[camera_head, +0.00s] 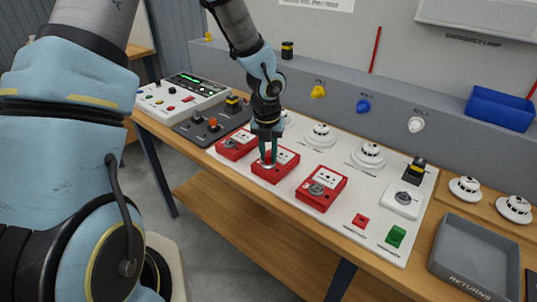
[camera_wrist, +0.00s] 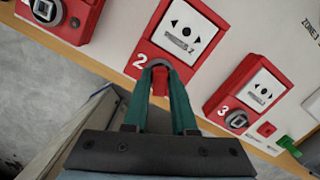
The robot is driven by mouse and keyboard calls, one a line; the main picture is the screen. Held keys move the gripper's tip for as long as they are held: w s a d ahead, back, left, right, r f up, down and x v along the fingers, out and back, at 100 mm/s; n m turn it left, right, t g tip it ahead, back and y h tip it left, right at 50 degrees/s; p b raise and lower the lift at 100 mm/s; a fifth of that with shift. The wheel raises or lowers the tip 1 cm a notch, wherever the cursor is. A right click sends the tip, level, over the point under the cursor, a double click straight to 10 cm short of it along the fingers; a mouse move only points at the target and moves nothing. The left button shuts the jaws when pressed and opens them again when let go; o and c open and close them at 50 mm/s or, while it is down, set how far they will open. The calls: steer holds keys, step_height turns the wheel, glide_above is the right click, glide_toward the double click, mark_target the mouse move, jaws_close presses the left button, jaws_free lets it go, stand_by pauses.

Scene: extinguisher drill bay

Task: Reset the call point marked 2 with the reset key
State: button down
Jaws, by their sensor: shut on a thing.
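The call point marked 2 (camera_wrist: 207,28) is a red box with a white face, on the white panel; it also shows in the head view (camera_head: 284,172). My gripper (camera_wrist: 160,82) points down at its lower edge, with green fingers shut on a small red piece, which looks like the reset key (camera_wrist: 160,77). The red piece sits at the round grey keyhole area below the "2" face. The fingers and the red piece hide most of that keyhole, so I cannot tell how deep the key is or how it is turned. In the head view my gripper (camera_head: 269,153) covers part of the box.
Call point 3 (camera_wrist: 250,92) stands to the right, and another red call point (camera_head: 237,145) to the left, each with a grey keyhole fitting. White detectors (camera_head: 320,136) stand behind. A grey returns tray (camera_head: 470,262) and blue bin (camera_head: 500,108) are at the right.

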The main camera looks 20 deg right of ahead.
steer(key=shift+n, duration=0.5)
steer(key=shift+n+b, duration=0.3)
steer(key=shift+n, duration=0.8)
